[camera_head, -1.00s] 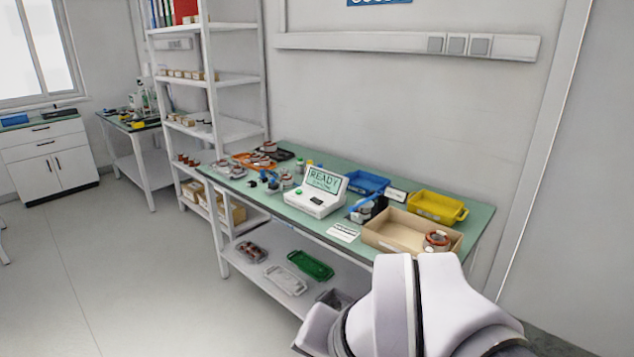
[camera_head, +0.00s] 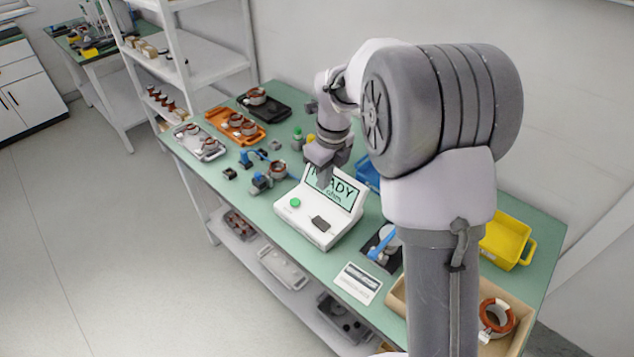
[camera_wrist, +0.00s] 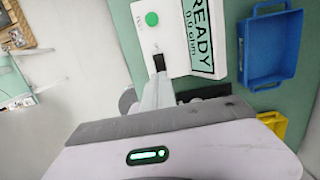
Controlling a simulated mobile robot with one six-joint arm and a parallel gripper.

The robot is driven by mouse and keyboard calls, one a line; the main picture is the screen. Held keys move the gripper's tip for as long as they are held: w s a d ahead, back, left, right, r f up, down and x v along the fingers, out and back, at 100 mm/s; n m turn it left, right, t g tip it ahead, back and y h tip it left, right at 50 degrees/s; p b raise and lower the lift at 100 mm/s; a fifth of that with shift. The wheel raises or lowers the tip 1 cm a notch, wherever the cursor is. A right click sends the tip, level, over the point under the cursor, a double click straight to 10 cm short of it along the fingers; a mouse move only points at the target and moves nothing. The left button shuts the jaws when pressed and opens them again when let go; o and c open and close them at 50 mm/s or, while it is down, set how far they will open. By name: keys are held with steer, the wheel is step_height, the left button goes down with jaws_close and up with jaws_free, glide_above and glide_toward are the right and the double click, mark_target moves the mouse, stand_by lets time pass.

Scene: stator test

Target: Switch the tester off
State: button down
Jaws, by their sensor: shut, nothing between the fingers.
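The tester (camera_head: 300,222) is a white box on the green bench with a raised screen (camera_head: 345,190) that reads READY. A round green button (camera_head: 295,202) and a dark switch (camera_head: 320,223) sit on its top face. My gripper (camera_head: 324,182) is shut and empty, above the tester in front of its screen and partly covering the text. In the wrist view the shut fingers (camera_wrist: 158,84) point toward the dark switch (camera_wrist: 158,62), and the green button (camera_wrist: 152,19) lies beyond it. Whether the fingertips touch the switch cannot be told; in the head view they look apart.
A blue bin (camera_wrist: 270,47) stands beside the tester, with a yellow bin (camera_head: 506,240) to the right. A blue-handled device (camera_head: 383,246) and a white card (camera_head: 358,283) lie close by. Trays with copper-wound parts (camera_head: 238,127) stand at left.

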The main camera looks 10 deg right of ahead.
mark_target(317, 220)
steer(key=f+b, duration=0.1)
steer(key=f, duration=0.3)
steer(key=f+b, duration=0.2)
steer(key=f, duration=0.3)
steer(key=a+f+b, duration=0.1)
steer(key=f+b, duration=0.1)
steer(key=f, duration=0.2)
steer(key=shift+w+a+f, duration=0.1)
steer(key=shift+w+f, duration=0.2)
steer(key=shift+f, duration=0.1)
steer(key=shift+f+b, duration=0.1)
steer(key=shift+b, duration=0.2)
